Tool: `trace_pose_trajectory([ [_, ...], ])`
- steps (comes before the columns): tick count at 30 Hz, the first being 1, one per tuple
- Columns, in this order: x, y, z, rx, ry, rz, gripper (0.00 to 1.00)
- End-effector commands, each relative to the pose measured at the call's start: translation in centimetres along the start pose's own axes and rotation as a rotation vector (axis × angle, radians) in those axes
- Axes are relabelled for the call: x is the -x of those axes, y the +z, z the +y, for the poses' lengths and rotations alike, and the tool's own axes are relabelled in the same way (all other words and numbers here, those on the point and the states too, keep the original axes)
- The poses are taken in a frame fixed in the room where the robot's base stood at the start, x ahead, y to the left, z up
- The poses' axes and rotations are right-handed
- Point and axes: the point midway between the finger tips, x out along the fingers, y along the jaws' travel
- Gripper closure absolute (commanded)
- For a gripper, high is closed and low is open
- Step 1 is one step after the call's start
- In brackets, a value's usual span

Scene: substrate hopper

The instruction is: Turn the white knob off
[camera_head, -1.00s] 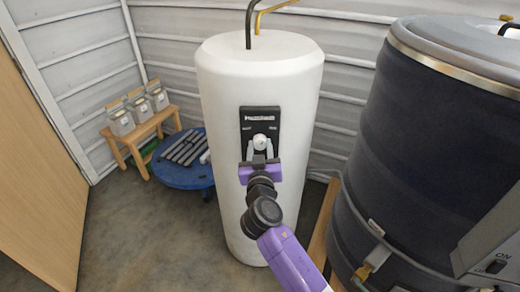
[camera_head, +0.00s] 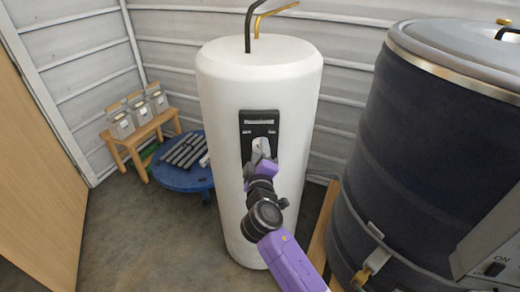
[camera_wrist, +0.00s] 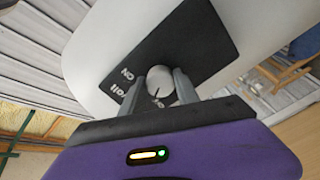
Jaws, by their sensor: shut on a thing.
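The white knob (camera_wrist: 160,78) sits on a black control panel (camera_head: 245,125) on the front of a tall white cylindrical tank (camera_head: 225,180). My gripper (camera_wrist: 160,86) is shut on the knob, with one finger on each side of it in the wrist view. A dark mark shows on the knob's face. The panel looks tilted in the wrist view, and white lettering including "ON" shows at its lower left. In the head view my gripper (camera_head: 262,150) is rolled over in front of the panel and hides most of the knob.
A large dark drum (camera_head: 410,150) with a metal-rimmed lid stands close on the right. A blue round table (camera_head: 180,178) with dark bars and a wooden bench (camera_head: 140,135) with several containers stand at the left. The floor at front left is clear.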

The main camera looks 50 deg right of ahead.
Motion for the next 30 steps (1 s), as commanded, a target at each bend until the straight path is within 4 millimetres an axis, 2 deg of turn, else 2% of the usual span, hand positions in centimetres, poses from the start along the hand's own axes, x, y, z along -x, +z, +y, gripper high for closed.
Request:
trace_pose_trajectory([
  [9,0.07,-0.11,0.03,0.241,-0.002,0.001,1.00],
  [15,0.07,-0.10,0.00,0.334,-0.002,0.001,1.00],
  [30,0.08,-0.08,-0.07,0.396,-0.002,0.002,1.00],
])
